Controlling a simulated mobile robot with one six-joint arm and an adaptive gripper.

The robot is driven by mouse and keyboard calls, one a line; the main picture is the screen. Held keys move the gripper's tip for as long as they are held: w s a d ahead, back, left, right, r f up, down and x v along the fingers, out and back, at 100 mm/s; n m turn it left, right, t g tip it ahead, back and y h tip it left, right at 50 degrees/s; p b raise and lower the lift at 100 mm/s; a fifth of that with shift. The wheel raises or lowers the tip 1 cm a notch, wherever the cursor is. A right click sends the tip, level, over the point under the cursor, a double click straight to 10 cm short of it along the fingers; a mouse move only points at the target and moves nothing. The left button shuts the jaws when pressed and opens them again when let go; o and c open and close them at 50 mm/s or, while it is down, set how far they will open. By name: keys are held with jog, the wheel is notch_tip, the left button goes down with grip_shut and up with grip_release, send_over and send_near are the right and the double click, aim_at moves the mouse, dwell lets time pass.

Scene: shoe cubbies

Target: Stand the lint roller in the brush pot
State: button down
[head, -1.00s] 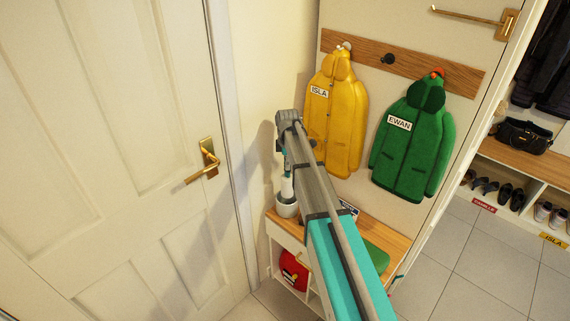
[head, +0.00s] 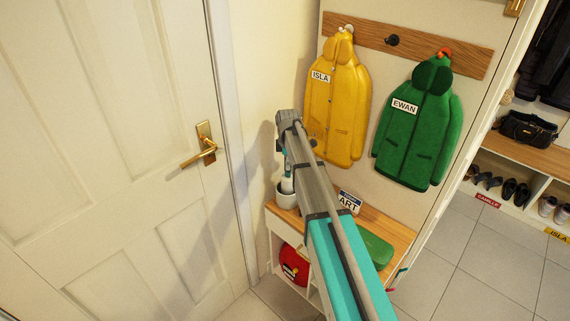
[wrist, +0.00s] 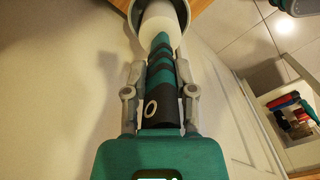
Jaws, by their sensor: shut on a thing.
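My gripper (wrist: 160,98) is shut on the striped teal and black handle of the lint roller (wrist: 162,75). In the wrist view the roller's white head points away from me, over or into the mouth of the pale brush pot (wrist: 134,14). In the head view the brush pot (head: 287,199) stands on the wooden bench top, near its left end. The roller's white part (head: 287,184) shows upright at the pot's mouth, below my gripper (head: 284,168). My arm hides much of the handle. I cannot tell whether the roller touches the pot's bottom.
The wooden bench top (head: 388,229) carries an ART sign (head: 348,202) and a green case (head: 372,249). A red item (head: 293,265) sits in the cubby below. A yellow coat (head: 338,100) and green coat (head: 415,125) hang behind. The white door (head: 110,150) is at left.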

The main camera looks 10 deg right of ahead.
jog(key=shift+f, duration=0.45)
jog(key=shift+b, duration=0.3)
jog(key=shift+c, duration=1.8)
grip_release()
jog(key=shift+w, duration=0.1)
